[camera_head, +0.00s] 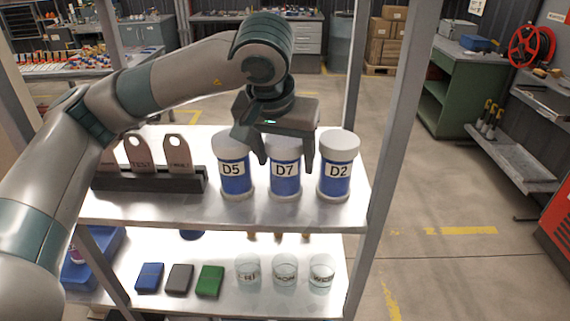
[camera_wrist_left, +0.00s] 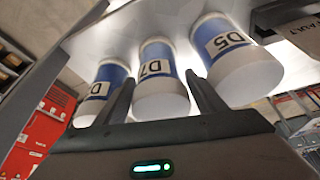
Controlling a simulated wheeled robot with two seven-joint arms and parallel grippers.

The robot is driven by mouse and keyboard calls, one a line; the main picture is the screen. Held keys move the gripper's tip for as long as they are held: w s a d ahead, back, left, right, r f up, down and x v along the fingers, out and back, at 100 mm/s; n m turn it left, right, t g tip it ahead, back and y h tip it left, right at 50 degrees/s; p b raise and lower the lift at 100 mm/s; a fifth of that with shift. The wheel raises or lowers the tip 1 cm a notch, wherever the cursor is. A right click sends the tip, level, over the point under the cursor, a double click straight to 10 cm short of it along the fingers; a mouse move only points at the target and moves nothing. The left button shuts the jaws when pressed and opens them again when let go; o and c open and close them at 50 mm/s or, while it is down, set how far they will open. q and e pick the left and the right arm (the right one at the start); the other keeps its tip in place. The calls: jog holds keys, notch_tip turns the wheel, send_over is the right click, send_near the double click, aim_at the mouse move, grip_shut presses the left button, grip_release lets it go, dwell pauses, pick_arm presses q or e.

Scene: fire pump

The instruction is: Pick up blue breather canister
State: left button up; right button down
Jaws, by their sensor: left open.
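Three blue canisters with white caps stand upright in a row on the upper shelf: D5 (camera_head: 235,165), D7 (camera_head: 286,180) and D2 (camera_head: 336,165). My left gripper (camera_head: 287,166) is open above the row, with its fingers reaching down on either side of the D7 canister's cap and partly hiding it. In the left wrist view the D7 canister (camera_wrist_left: 158,85) shows between the two fingers (camera_wrist_left: 160,95), with the D5 canister (camera_wrist_left: 232,55) to the right and the D2 canister (camera_wrist_left: 100,88) to the left. Whether the fingers touch D7 cannot be told. My right gripper is not in view.
A dark rack (camera_head: 150,180) with upright tags stands left of the canisters. The lower shelf (camera_head: 215,255) holds coloured boxes and clear glass jars (camera_head: 285,272). A metal post (camera_head: 392,150) rises just right of D2. Neighbouring canisters leave narrow gaps beside D7.

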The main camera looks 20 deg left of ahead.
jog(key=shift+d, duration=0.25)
pick_arm(q)
jog(key=c, duration=1)
jog(key=shift+r, duration=0.15)
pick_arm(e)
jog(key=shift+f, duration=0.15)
